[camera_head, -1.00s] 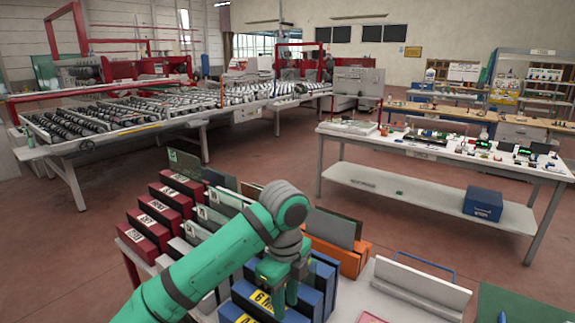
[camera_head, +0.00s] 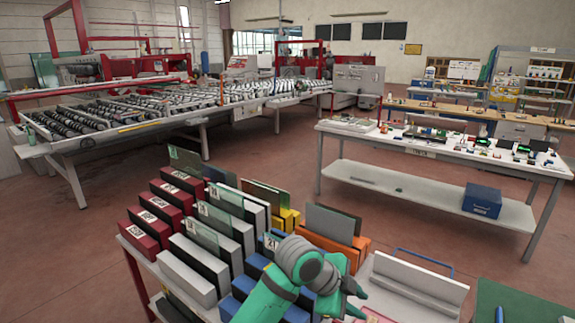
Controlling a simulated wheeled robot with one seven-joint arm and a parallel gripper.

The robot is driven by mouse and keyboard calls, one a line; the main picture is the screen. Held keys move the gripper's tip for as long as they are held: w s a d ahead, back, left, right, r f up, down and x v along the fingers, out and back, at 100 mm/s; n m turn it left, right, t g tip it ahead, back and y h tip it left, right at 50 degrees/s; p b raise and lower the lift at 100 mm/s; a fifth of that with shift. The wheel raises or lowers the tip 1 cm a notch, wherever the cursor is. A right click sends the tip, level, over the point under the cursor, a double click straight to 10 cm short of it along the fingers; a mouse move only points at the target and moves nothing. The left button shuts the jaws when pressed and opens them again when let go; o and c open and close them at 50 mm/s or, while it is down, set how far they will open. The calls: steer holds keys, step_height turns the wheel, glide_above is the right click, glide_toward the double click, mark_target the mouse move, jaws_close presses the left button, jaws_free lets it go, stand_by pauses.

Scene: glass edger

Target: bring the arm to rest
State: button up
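My green arm with grey joints reaches in from the bottom of the head view. My gripper (camera_head: 358,300) is at the lower middle, over the right end of the blue slotted blocks (camera_head: 236,304).
Red, white, blue, yellow and orange slotted racks (camera_head: 350,262) hold upright glass panes close to the arm. A white tray (camera_head: 425,279) with a ledge lies to the right. A white workbench (camera_head: 340,128) and a roller conveyor (camera_head: 110,128) stand beyond clear floor.

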steer(key=d+f+n+t+h, duration=0.3)
steer(key=d+n+t+h, duration=0.25)
steer(key=d+n, duration=0.3)
steer(key=s+a+f+n+t+y, duration=0.4)
steer(key=s+a+f+n+y, duration=0.1)
steer(key=s+a+f+n, duration=0.3)
steer(key=s+a+f+n+t+y, duration=0.3)
steer(key=s+a+f+n+y, duration=0.3)
steer(key=s+f, duration=0.35)
steer(key=s+a+r+y, duration=0.1)
steer(key=s+a, duration=0.4)
steer(key=s, duration=0.6)
steer(key=s+a+r+y, duration=0.1)
steer(key=s+a+r, duration=0.1)
steer(key=s+a, duration=0.4)
steer(key=s, duration=0.5)
steer(key=shift+s+a, duration=0.25)
steer(key=shift+s, duration=0.05)
